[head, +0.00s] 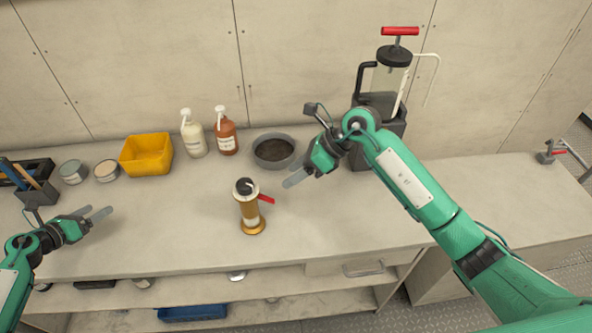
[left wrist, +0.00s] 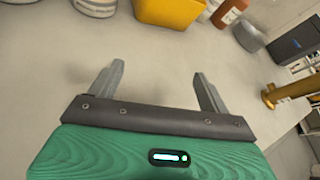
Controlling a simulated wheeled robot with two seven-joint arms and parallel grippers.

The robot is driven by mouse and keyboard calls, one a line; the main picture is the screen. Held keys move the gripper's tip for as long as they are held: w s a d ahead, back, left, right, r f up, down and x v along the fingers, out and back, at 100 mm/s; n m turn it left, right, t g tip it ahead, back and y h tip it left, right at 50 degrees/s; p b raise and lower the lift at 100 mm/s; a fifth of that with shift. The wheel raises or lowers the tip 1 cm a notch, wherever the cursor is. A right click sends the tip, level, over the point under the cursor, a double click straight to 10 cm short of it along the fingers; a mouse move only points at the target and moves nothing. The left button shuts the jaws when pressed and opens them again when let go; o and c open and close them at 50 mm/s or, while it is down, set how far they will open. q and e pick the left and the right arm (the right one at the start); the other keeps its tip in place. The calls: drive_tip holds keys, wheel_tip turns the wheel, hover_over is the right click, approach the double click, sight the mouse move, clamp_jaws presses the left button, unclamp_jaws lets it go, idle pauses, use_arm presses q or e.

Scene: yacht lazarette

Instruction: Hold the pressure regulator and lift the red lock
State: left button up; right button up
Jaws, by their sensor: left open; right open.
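The pressure regulator (head: 249,207) stands upright on the bench in the head view, with a brass body, a pale band and a black top. Its red lock (head: 266,199) sticks out to the right near the top. Part of the regulator also shows at the right edge of the left wrist view (left wrist: 290,92). My left gripper (head: 102,214) is open and empty over the bench, well left of the regulator. Its two fingers also show apart in the left wrist view (left wrist: 157,80). My right gripper (head: 292,179) is open and empty, to the right of and behind the regulator, not touching it.
A yellow bin (head: 146,155), a cream bottle (head: 193,134), a brown bottle (head: 225,132) and a grey bowl (head: 274,150) line the back. A dark pump container (head: 380,105) stands behind my right arm. Tins (head: 73,172) sit at left. The bench between my left gripper and the regulator is clear.

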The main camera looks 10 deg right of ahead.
sight(247, 216)
use_arm(q)
drive_tip(key=d+m+g+h, duration=0.1)
drive_tip(key=d+m, duration=0.1)
drive_tip(key=d, duration=0.3)
drive_tip(key=d+f+m+g+h, duration=0.1)
drive_tip(key=d+m+h, duration=0.1)
drive_tip(key=d, duration=0.4)
drive_tip(key=s+d+f+m+g+h, duration=0.1)
drive_tip(key=d, duration=0.5)
drive_tip(key=shift+s+d+m, duration=0.1)
drive_tip(key=shift+d+m, duration=0.15)
drive_tip(key=shift+m, duration=0.15)
drive_tip(key=s+d+m+g+h, duration=0.1)
drive_tip(key=d+m, duration=0.1)
drive_tip(key=d, duration=0.3)
drive_tip(key=s+d+m+g+h, duration=0.1)
drive_tip(key=s+d+m+g, duration=0.1)
drive_tip(key=d, duration=0.4)
drive_tip(key=s+d+r+m+g+h, duration=0.1)
drive_tip(key=d+m, duration=0.2)
drive_tip(key=d, duration=0.3)
drive_tip(key=shift+s+g+h, duration=0.2)
drive_tip(key=shift+g+h, duration=0.1)
drive_tip(key=shift+h, duration=0.1)
drive_tip(key=shift+x, duration=5)
drive_tip(key=shift+c, duration=0.4)
drive_tip(key=c, duration=0.5)
drive_tip(key=o, duration=0.9)
drive_tip(key=shift+o, duration=0.2)
drive_tip(key=shift+a, duration=0.15)
